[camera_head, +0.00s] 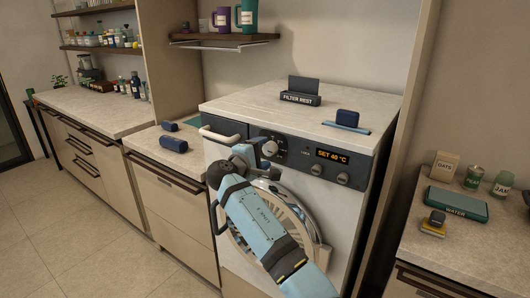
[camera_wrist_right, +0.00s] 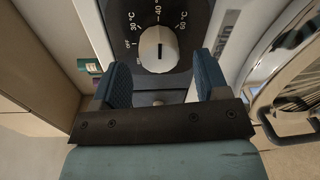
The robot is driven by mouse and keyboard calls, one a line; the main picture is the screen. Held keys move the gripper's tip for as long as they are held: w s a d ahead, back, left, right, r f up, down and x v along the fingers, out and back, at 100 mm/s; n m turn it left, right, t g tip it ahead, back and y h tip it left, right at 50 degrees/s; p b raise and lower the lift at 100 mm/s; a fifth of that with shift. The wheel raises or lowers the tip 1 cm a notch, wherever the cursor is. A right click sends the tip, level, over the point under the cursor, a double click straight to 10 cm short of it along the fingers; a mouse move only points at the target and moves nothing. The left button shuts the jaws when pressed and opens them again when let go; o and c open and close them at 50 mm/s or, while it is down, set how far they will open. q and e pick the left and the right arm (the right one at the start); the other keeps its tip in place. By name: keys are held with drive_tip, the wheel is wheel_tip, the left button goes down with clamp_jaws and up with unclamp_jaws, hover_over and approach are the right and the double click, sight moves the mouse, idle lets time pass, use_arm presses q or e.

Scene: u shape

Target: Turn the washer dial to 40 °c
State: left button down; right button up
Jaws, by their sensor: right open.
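The washer (camera_head: 345,205) is white with a dark control panel and a round glass door. Its display (camera_head: 332,156) reads "SET 40 °C". In the right wrist view the dial (camera_wrist_right: 159,48) is a pale round knob with a dark slot, ringed by marks including 30 °C, 40 and 60 °C. In the head view this gripper (camera_head: 268,150) partly hides the dial. My left gripper is not in view.
Two smaller knobs (camera_head: 343,179) sit right of the dial. Counters flank the washer; the floor at left is clear.

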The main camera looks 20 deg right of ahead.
drive_tip(key=v, duration=1.2)
drive_tip(key=shift+r, duration=0.15)
